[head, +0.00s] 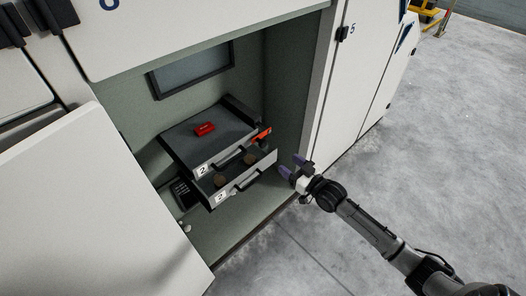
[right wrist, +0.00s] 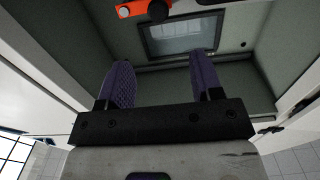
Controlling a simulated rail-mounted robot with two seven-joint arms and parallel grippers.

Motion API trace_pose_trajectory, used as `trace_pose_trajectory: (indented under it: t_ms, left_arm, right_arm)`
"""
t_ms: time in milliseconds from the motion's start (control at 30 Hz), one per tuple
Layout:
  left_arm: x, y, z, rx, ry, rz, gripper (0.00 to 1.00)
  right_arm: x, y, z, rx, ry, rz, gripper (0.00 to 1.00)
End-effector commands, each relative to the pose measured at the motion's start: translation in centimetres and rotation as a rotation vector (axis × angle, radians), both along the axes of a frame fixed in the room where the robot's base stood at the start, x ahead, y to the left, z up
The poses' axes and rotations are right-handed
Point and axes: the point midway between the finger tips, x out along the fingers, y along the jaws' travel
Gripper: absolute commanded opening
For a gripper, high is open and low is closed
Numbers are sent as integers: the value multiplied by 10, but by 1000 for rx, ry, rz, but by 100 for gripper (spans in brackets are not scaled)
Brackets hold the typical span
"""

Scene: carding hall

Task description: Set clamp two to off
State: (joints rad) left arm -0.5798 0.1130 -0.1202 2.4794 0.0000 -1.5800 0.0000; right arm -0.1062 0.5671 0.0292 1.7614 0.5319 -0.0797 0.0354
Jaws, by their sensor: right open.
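An orange-red clamp lever (head: 262,135) sits at the right side of a dark stacked unit marked "2" inside the open cabinet. In the right wrist view an orange lever with a pale round end (right wrist: 135,9) and a dark knob shows at the top edge, partly cut off. I cannot read any on or off marking. My right gripper (head: 292,167) is open and empty at the cabinet's right opening edge, to the right of and below the lever in the head view. Its purple fingers stand apart in the right wrist view (right wrist: 162,65). My left gripper is not in view.
A red block (head: 205,129) lies on the unit's top (head: 184,140). A lower drawer (head: 232,191), also marked "2", stands out with two brown round things in it. White cabinet doors (head: 354,70) flank the opening.

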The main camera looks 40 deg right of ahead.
Motion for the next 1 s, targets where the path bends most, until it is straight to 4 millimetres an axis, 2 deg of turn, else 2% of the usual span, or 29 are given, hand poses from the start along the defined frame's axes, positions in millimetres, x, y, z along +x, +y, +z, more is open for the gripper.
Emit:
trace_pose_trajectory:
  t_ms: [233, 700, 1000]
  left_arm:
    - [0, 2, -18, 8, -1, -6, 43]
    - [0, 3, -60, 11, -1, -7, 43]
    - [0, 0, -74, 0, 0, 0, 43]
  right_arm:
    - [24, -1, -4, 2, -14, -3, 60]
    - [104, 5, -5, 3, -12, -3, 60]
    - [132, 7, -3, 2, -10, -2, 60]
